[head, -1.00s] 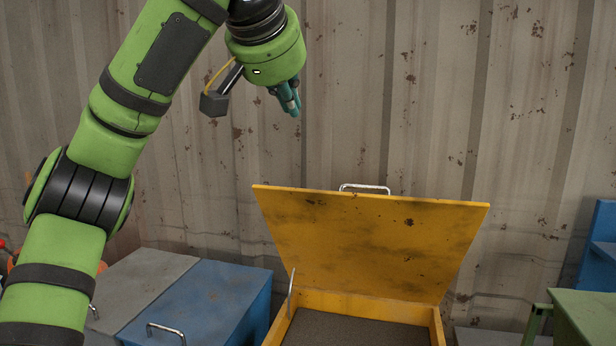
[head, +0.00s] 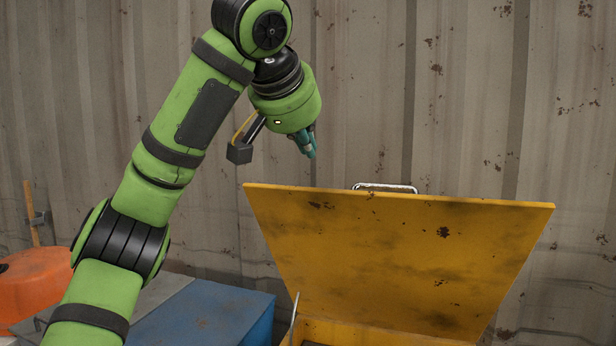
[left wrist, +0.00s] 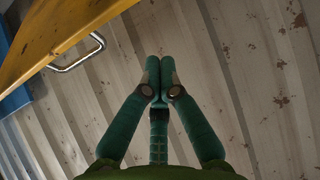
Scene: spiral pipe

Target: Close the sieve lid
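The yellow sieve lid (head: 400,262) stands open, tilted up and back from the yellow sieve box (head: 370,335), of which only the top edge shows. A metal handle (head: 386,187) sits on the lid's upper edge. My left gripper (head: 311,153) is above and left of that handle, apart from the lid, pointing down. In the left wrist view its green fingers (left wrist: 160,82) meet at the tips with nothing between them. The lid (left wrist: 50,40) and its handle (left wrist: 82,54) show at the upper left there. My right gripper is not in view.
A corrugated, rusty metal wall (head: 450,90) stands behind the lid. A blue box (head: 205,315) is at the lower left, and an orange object (head: 35,285) lies farther left. A thin metal rod (head: 294,318) stands at the box's left side.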

